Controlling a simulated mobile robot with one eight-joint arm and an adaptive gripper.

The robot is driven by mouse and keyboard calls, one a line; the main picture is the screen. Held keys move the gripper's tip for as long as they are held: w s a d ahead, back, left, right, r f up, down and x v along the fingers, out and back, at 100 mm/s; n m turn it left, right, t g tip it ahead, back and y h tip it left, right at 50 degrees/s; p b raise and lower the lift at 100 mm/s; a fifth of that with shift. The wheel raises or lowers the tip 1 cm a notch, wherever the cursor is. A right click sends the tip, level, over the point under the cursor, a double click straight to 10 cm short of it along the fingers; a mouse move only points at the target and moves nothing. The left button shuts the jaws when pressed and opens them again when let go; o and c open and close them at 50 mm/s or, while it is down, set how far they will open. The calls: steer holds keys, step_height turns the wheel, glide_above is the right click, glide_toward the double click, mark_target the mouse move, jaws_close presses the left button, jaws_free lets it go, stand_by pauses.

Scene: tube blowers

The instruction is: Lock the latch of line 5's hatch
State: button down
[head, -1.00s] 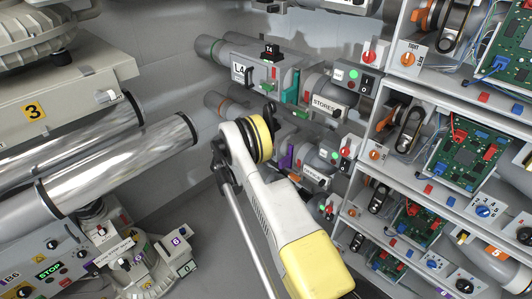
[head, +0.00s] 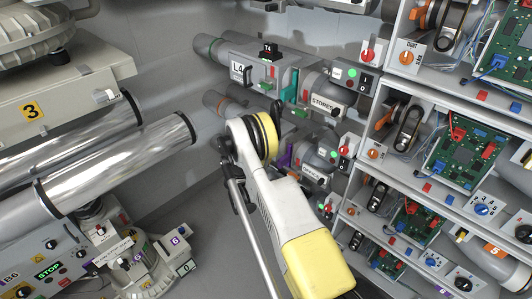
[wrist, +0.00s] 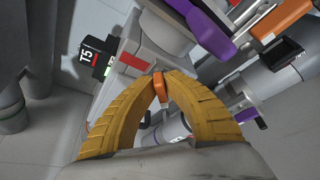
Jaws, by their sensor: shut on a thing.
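In the wrist view, my gripper (wrist: 160,78) has its two yellow ribbed fingers closed together at the tips. A small orange lever (wrist: 160,88) sits between the fingertips; it looks like the latch. It is at the edge of a grey housing (wrist: 150,32) with a red strip and a black T5 marker (wrist: 90,57). The fingers hide part of the housing, so I cannot tell how far the lever is turned. In the head view my own arm hides the gripper and the line 5 hatch.
A purple handle (wrist: 212,30) and an orange block (wrist: 292,14) are close to the right of my fingers. In the head view, line 4's housing (head: 242,72) lies above my arm. Shelves with circuit boards (head: 468,155) stand right; metal tubes (head: 120,165) lie left.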

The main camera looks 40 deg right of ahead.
steer(key=shift+s+d+f+m+t+h, duration=0.15)
steer(key=shift+m+t, duration=0.1)
steer(key=shift+m, duration=0.3)
steer(key=shift+w+a+m+t+h, duration=0.1)
steer(key=shift+m+t, duration=0.1)
steer(key=shift+m, duration=0.4)
steer(key=shift+s+d+f+m+t+h, duration=0.15)
steer(key=shift+m+t, duration=0.1)
steer(key=shift+m, duration=0.3)
steer(key=shift+w+a+r, duration=0.1)
steer(key=c, duration=1.5)
jaws_free()
step_height(320, 180, up, 10)
